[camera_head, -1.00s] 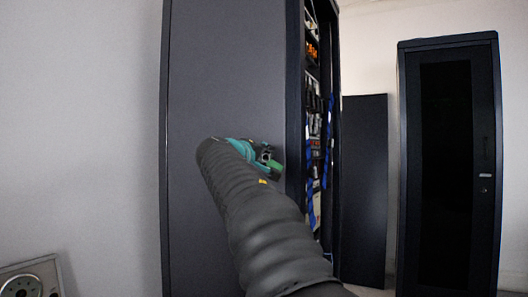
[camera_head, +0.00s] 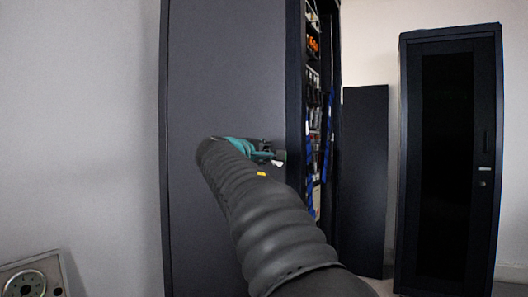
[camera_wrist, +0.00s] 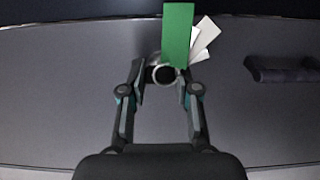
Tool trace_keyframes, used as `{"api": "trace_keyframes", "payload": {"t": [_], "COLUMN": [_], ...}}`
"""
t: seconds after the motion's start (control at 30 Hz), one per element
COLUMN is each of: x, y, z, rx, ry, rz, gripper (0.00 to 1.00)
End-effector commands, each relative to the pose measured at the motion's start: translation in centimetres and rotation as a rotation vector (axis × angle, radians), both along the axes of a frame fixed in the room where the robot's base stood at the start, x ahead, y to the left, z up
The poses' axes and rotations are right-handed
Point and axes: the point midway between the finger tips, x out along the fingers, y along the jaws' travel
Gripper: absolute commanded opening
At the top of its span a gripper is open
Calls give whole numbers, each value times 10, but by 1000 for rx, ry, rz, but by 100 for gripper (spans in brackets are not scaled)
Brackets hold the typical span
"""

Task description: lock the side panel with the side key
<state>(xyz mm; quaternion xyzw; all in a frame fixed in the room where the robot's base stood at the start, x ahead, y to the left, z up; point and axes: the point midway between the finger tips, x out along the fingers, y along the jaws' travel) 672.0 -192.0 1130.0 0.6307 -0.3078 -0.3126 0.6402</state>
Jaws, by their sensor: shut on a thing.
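The grey side panel (camera_head: 225,85) of the rack stands upright and looks closed; it also fills the wrist view (camera_wrist: 70,95). My gripper (camera_head: 268,153) is at the panel's right part, close to its edge. In the wrist view, my gripper (camera_wrist: 163,75) has its two fingers on either side of a small round metal piece, which I take to be the side key (camera_wrist: 164,74). A green tag (camera_wrist: 178,32) and white tags (camera_wrist: 206,38) fan out beyond it. The key's tip is hidden, so I cannot tell whether it sits in a lock.
A dark handle (camera_wrist: 283,69) sits on the panel to the right in the wrist view. The open rack side with cables (camera_head: 318,120) is right of the panel. A loose dark panel (camera_head: 363,180) and a second cabinet (camera_head: 446,160) stand farther right. A gauge box (camera_head: 35,278) is at lower left.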

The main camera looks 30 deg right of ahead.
Motion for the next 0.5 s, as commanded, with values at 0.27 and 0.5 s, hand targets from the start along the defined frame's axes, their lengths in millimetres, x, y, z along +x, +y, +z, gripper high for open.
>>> {"api": "trace_keyframes", "payload": {"t": [0.27, 0.5], "x": [0, 0], "y": [0, 0], "z": [0, 0], "rx": [-1, -1], "ry": [0, 1], "rz": [1, 0], "gripper": [0, 56]}}
